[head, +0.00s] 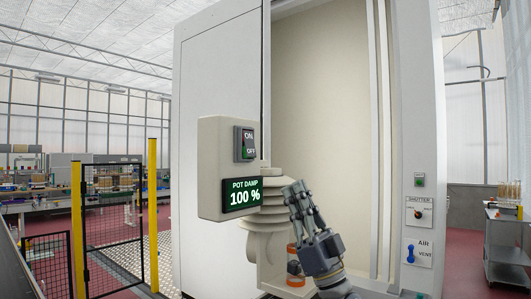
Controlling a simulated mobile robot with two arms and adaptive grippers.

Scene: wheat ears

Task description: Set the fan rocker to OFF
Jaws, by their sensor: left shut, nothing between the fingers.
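A dark rocker switch (244,144) marked ON at the top and OFF at the bottom sits on the upper front of a beige control box (212,170). Its picture is too small to tell for sure which half is pressed in. My left gripper (297,187) is to the right of the box and lower than the rocker, apart from it. Its fingers are shut with nothing between them and point up and slightly left. My right gripper is not in view.
Below the rocker a display (242,196) reads POT DAMP 100 %. A tall pale cabinet (217,70) with an open bay stands behind. On its right side are a SHUTTER knob (418,213) and a blue AIR/VENT lever (410,254). Yellow posts (152,210) stand left.

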